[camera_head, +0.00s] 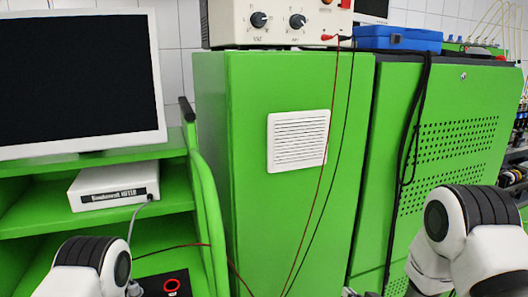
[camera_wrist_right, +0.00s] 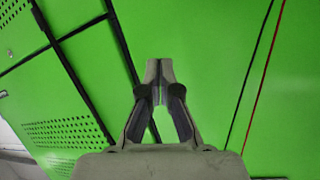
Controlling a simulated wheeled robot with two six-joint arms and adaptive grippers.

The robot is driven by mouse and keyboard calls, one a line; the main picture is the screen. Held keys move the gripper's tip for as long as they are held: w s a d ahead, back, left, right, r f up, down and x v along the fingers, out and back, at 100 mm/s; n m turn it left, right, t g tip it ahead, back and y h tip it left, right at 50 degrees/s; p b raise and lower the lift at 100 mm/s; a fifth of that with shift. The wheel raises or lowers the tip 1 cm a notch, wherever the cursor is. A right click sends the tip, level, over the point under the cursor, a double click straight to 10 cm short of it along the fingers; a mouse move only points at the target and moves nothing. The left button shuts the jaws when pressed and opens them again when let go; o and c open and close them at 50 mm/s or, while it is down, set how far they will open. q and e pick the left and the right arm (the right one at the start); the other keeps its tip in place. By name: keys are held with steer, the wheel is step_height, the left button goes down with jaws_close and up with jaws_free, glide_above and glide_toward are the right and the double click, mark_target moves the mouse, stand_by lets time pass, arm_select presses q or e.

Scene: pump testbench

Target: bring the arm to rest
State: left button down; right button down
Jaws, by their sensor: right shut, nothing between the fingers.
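My right gripper (camera_wrist_right: 159,72) shows in the right wrist view with its two fingertips together and nothing between them. It is in front of the green cabinet (camera_head: 270,190), whose surface fills most of that view. In the head view only a small part of the right gripper (camera_head: 360,293) shows at the bottom edge. My right arm (camera_head: 465,235) comes in from the lower right, white with dark joint rings. My left arm (camera_head: 95,268) shows at the lower left, and its gripper is out of the picture.
A monitor (camera_head: 75,80) and a white box (camera_head: 112,187) stand on green shelves at the left. A power supply (camera_head: 275,22) and a blue case (camera_head: 398,39) sit on top of the cabinets. Red and black cables hang down the cabinet front.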

steer(key=s+f+g, duration=0.4)
steer(key=s+f, duration=0.8)
steer(key=s+d+f+g+h, duration=0.1)
steer(key=s+f+g, duration=0.2)
steer(key=s, duration=0.9)
steer(key=s+d+f+g+h, duration=0.1)
steer(key=s+f+g, duration=0.2)
steer(key=s, duration=1)
steer(key=g, duration=0.3)
steer(key=shift+s+d+n, duration=0.3)
steer(key=shift+h, duration=0.3)
